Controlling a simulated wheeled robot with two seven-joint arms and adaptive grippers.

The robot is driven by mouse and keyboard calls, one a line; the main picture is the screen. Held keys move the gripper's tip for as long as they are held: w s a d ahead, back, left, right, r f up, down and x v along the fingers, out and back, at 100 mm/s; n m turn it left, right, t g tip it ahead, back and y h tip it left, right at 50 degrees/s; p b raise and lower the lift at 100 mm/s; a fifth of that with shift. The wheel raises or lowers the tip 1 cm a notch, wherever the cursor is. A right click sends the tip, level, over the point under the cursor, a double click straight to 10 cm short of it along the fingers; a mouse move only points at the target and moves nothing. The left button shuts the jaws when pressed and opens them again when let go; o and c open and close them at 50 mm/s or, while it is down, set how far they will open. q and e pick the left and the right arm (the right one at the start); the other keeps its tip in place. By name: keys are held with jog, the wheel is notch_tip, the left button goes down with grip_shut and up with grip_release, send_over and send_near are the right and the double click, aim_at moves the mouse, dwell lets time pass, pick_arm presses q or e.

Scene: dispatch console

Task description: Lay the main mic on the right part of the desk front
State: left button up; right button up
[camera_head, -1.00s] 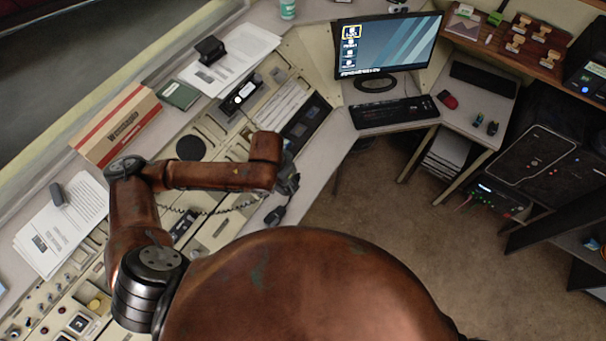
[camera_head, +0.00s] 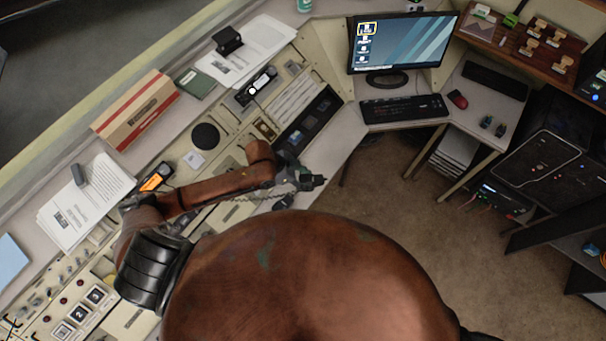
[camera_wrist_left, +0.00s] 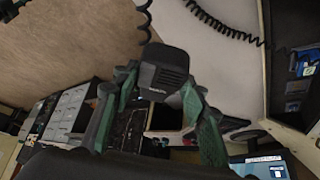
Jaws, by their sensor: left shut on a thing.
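The main mic, black and boxy with a grille, shows in the left wrist view (camera_wrist_left: 165,70) between the green fingers. My left gripper (camera_wrist_left: 155,100) is shut on it. In the head view my left gripper (camera_head: 308,181) is at the desk's front edge, right of the arm's end link, and the held mic is hard to separate from it. A coiled black cord (camera_wrist_left: 225,28) hangs in the wrist view. The pale desk front (camera_head: 335,145) runs along the console's right part. My right gripper is out of view.
A small dark object (camera_head: 283,202) lies near the desk edge below the gripper. The keyboard (camera_head: 403,108) and monitor (camera_head: 403,45) stand beyond, at upper right. Bare carpet (camera_head: 400,195) lies right of the desk edge. The pale desk strip above the gripper looks clear.

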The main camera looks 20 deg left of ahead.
pick_arm(q)
jog(key=w+a+f, duration=0.1)
jog(key=f, duration=0.1)
jog(key=w+a+f, duration=0.1)
jog(key=w+f, duration=0.1)
jog(key=w+a+f, duration=0.1)
jog(key=w+f, duration=0.1)
jog(key=shift+a, duration=0.1)
jog(key=shift+f, duration=1.75)
jog(key=shift+f, duration=0.15)
jog(key=o, duration=1.3)
jog(key=shift+a, duration=0.1)
jog(key=shift+r, duration=0.25)
jog(key=v, duration=1.1)
jog(key=shift+a+r, duration=0.25)
jog(key=shift+r, duration=0.1)
